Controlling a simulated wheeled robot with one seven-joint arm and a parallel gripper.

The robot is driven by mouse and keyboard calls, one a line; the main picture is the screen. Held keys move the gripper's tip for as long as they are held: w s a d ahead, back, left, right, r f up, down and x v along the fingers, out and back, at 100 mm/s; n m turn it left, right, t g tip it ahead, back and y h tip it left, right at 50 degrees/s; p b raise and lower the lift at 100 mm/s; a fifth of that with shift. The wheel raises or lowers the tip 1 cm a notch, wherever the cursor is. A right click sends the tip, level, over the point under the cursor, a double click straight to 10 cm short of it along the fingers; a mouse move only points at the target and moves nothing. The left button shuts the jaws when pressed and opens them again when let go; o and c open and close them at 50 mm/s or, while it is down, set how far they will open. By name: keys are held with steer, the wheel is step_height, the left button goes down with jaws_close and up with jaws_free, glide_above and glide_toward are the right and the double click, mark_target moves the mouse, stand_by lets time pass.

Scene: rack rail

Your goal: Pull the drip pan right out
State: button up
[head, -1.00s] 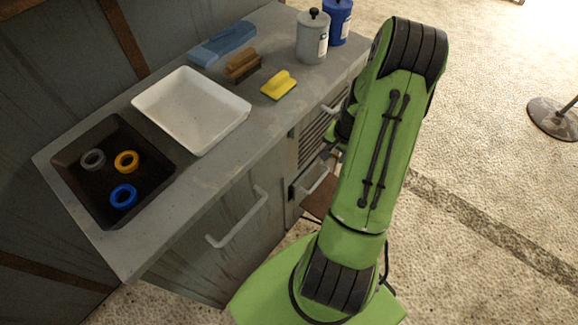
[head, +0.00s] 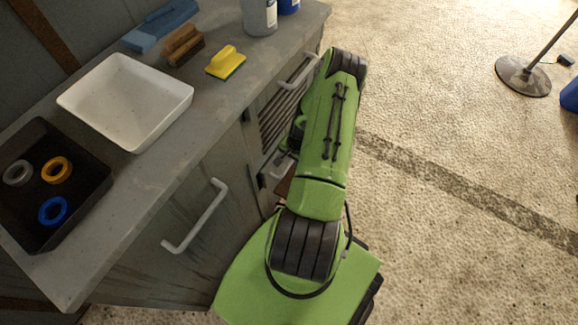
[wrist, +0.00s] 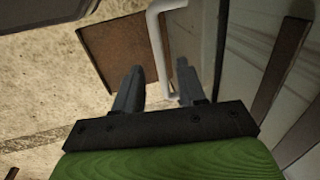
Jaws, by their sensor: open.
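In the head view, the low pan front with a pale handle (head: 284,167) shows beside my arm, below the louvred panel; I take it for the drip pan. It is partly hidden by my arm. In the wrist view, a pale bar handle (wrist: 157,45) stands out from the grey cabinet face. My gripper (wrist: 158,70) is open, with one finger to each side of the handle's lower end; I cannot tell whether either finger touches it. The gripper itself is hidden in the head view.
A rusty brown plate (wrist: 117,55) lies beyond the handle. The counter carries a white tray (head: 125,100), a dark basin (head: 88,205) with several rings, a brush (head: 183,45) and a yellow sponge (head: 226,60). Another door handle (head: 197,215) juts out.

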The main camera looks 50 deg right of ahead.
mark_target(288, 166)
steer(key=f, duration=0.3)
steer(key=shift+w+f+b, duration=0.3)
steer(key=shift+w+b, duration=0.05)
steer(key=shift+b, duration=0.05)
jaws_close()
